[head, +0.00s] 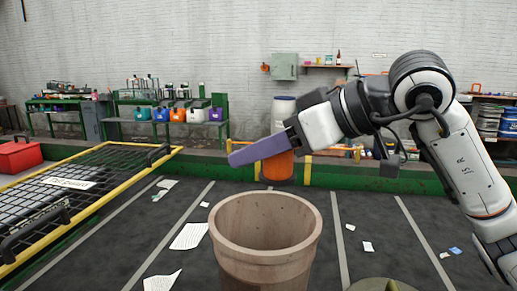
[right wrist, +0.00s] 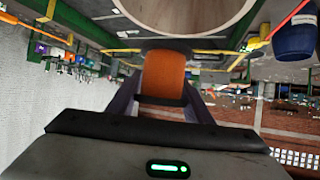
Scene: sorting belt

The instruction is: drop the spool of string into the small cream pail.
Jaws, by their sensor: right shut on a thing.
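The spool of string (head: 278,169) is an orange cylinder, partly covered by a purple finger in the head view. In the right wrist view the spool (right wrist: 163,76) sits between both fingers. My right gripper (right wrist: 163,92) is shut on it. In the head view the right gripper (head: 262,150) is above and behind the pail's opening, with the spool apart from the rim. The small cream pail (head: 262,265) stands upright at the front centre, looking pinkish beige. Its inner floor is hidden. The pail (right wrist: 185,14) also shows at the top of the right wrist view. My left gripper is out of view.
A black mesh panel with a yellow frame (head: 118,145) lies at left, beside a red box (head: 18,156). White paper scraps (head: 190,236) lie on the dark belt (head: 385,230). A green rail and loaded benches (head: 165,125) stand behind. A blue bucket (right wrist: 295,40) shows in the wrist view.

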